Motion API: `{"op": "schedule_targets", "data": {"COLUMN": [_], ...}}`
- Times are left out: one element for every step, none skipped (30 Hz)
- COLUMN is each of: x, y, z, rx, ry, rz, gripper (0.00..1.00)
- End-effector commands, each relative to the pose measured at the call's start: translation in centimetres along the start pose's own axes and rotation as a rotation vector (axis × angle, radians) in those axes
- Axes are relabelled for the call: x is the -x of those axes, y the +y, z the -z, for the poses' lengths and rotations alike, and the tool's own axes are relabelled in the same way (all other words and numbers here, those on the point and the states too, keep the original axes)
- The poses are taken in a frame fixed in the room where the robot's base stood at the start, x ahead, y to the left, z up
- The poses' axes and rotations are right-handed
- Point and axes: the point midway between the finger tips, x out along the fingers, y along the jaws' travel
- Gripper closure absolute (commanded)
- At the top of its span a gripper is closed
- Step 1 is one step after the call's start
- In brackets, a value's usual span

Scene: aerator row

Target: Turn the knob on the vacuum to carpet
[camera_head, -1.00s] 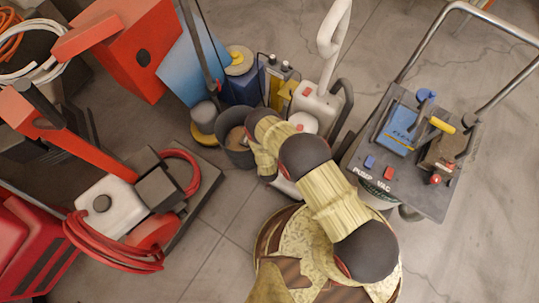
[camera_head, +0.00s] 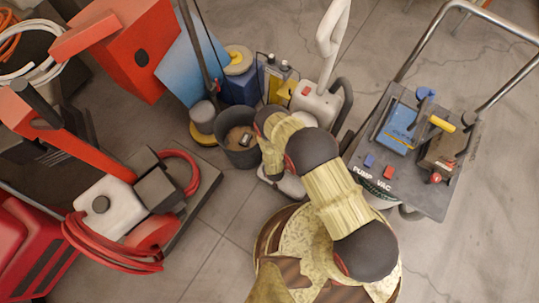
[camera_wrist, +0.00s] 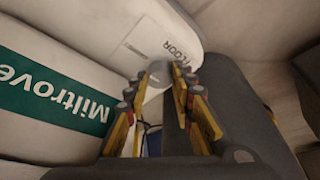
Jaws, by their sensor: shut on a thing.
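The vacuum (camera_head: 318,103) is a white upright machine with a tall looped handle, left of the cart in the head view. In the wrist view its white body (camera_wrist: 75,40) carries a green "Miltrove" label, and "FLOOR" is printed on the white part near the knob. The small grey knob (camera_wrist: 158,70) sits at the fingertips. My gripper (camera_wrist: 155,90) is shut on the knob, its yellow-edged fingers on either side. The knob's pointer cannot be made out, and no "carpet" marking is readable. In the head view my arm hides the gripper's tips and the vacuum's lower body.
A dark bucket (camera_head: 240,150) stands close left of my arm. A cart (camera_head: 440,195) with pump and vac switches stands at the right. A red-and-white machine with a coiled red hose (camera_head: 115,250) is at the left. Open concrete floor (camera_head: 205,225) lies lower middle.

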Motion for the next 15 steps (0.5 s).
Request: {"op": "schedule_targets", "data": {"x": [-0.02, -0.02, -0.02, -0.02, -0.02, -0.02, -0.01, -0.01, -0.01, -0.01, -0.01, -0.01, -0.01, -0.01, -0.01], "y": [0.00, 0.00, 0.00, 0.00, 0.00, 0.00, 0.00, 0.00, 0.00, 0.00, 0.00, 0.00, 0.00, 0.00, 0.00], "z": [0.04, 0.04, 0.04, 0.04, 0.04, 0.03, 0.03, 0.03, 0.02, 0.02, 0.02, 0.02, 0.02, 0.01, 0.02], "rx": [0.000, 0.000, 0.000, 0.000, 0.000, 0.000, 0.000, 0.000, 0.000, 0.000, 0.000, 0.000, 0.000, 0.000, 0.000], "ry": [0.001, 0.001, 0.001, 0.001, 0.001, 0.001, 0.000, 0.000, 0.000, 0.000, 0.000, 0.000, 0.000, 0.000, 0.000], "rz": [0.000, 0.000, 0.000, 0.000, 0.000, 0.000, 0.000, 0.000, 0.000, 0.000, 0.000, 0.000, 0.000, 0.000, 0.000], "gripper": [0.75, 0.73, 0.71, 0.69, 0.68, 0.65, 0.64, 0.62, 0.60, 0.58, 0.57, 0.57, 0.57, 0.57, 0.57]}}
